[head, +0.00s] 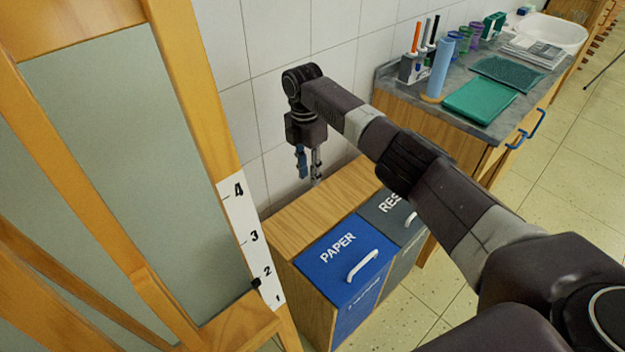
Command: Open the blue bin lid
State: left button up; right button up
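The blue bin lid (331,259), marked PAPER, lies flat and closed on top of a wooden bin cabinet (307,211). It has a white bar handle (363,266) near its front right. My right gripper (309,178) points down above the back of the cabinet, near the tiled wall, behind the lid and apart from it. Its two fingers show a gap with nothing between them. My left gripper is not in the head view.
A grey bin lid (381,214) sits to the right of the blue one, partly behind my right arm. A wooden easel (195,120) stands close on the left. A counter (455,115) with cups, trays and a sink (553,32) is at the back right. Floor is clear at right.

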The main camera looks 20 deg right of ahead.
notch_tip(320, 180, up, 8)
jog(key=shift+w+p, duration=0.2)
jog(key=shift+p, duration=0.2)
dwell(0.7)
jog(key=shift+a+r, duration=0.1)
dwell(0.3)
